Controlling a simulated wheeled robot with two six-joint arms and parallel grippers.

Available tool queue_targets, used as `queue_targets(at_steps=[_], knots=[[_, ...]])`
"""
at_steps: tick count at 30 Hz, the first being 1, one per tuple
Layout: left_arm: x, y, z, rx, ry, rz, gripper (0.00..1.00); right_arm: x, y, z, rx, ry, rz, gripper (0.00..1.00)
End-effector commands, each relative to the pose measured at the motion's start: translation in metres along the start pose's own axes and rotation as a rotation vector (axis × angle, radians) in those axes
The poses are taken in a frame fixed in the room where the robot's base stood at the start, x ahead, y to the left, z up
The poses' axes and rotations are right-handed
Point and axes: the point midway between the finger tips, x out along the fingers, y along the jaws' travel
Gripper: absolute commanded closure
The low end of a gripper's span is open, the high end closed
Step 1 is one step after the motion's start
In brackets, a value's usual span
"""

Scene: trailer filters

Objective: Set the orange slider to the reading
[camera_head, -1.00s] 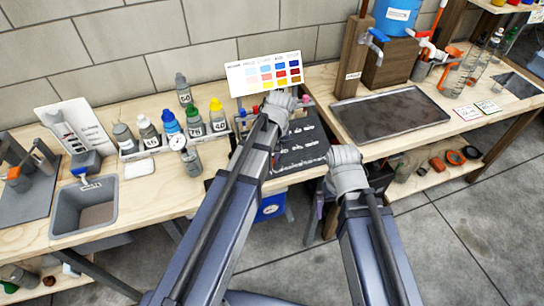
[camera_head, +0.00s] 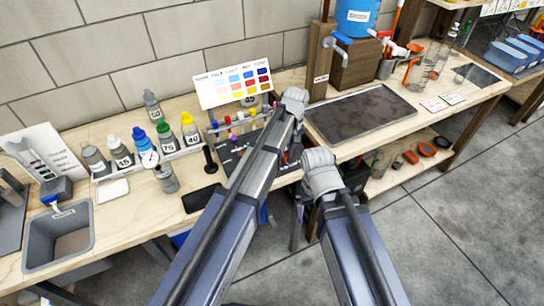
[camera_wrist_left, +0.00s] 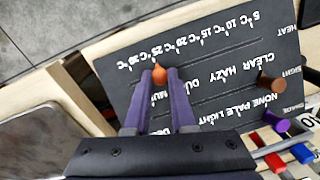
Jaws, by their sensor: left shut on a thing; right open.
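The orange slider (camera_wrist_left: 159,74) stands in the heat row near the 25°C mark. My left gripper (camera_wrist_left: 161,82) is shut on it with both purple fingers. In the head view my left arm hides most of the board (camera_head: 228,160) and the gripper's fingertips. A round dial gauge (camera_head: 150,159) stands on the left bench at a grey bottle; its reading is too small to tell. My right gripper (camera_head: 304,222) hangs open and empty before the bench.
A brown knob (camera_wrist_left: 270,81) sits in the sight row. A colour chart (camera_head: 233,84) stands behind the board. Several bottles and a grey basin (camera_head: 58,238) are at the left. A dark tray (camera_head: 360,113) lies to the right.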

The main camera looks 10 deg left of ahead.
Motion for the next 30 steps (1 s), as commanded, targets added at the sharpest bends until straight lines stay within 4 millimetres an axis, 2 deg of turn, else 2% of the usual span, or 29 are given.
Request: queue_targets(at_steps=[10, 11, 19, 30], knots=[[-0.0002, 0.0027, -0.0009, -0.001, 0.002, 0.0, 1.0, 0.0, -0.0001, 0.0, 0.0, 0.0, 0.0, 0.0], [-0.0002, 0.0026, -0.001, -0.001, 0.002, 0.0, 0.75, 0.0, -0.0001, 0.0, 0.0, 0.0, 0.0, 0.0], [-0.0002, 0.0024, -0.0007, -0.001, 0.001, 0.0, 0.46, 0.0, 0.0, 0.0, 0.0, 0.0, 0.0, 0.0], [-0.0037, 0.0023, -0.0006, 0.0, 0.001, 0.0, 0.46, -0.0035, 0.0003, 0.0002, 0.0, 0.0, 0.0, 0.0]])
